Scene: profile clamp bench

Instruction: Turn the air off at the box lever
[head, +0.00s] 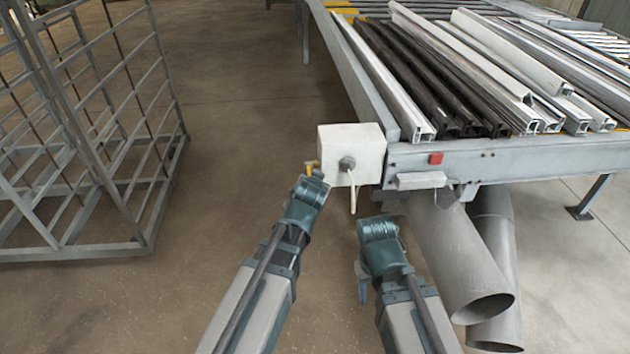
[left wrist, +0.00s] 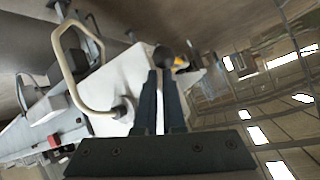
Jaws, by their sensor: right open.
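The white box (head: 352,148) is fixed at the near left corner of the roller bench. A yellow lever (head: 310,168) shows at its left side, partly hidden by my left wrist. In the left wrist view, a yellow part (left wrist: 181,63) and a dark round knob (left wrist: 164,56) show at the tips of my left gripper (left wrist: 161,75). Its two dark fingers stand a narrow gap apart; whether they touch the lever is unclear. My right gripper (head: 362,288) is open, below the box and to its right, its fingers mostly hidden by its wrist.
A cream hose (head: 352,195) hangs from the box front and loops in the left wrist view (left wrist: 58,55). The bench (head: 520,160) carries several metal profiles. Large grey pipes (head: 460,260) lie below it. A metal rack (head: 135,245) stands left; floor between is clear.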

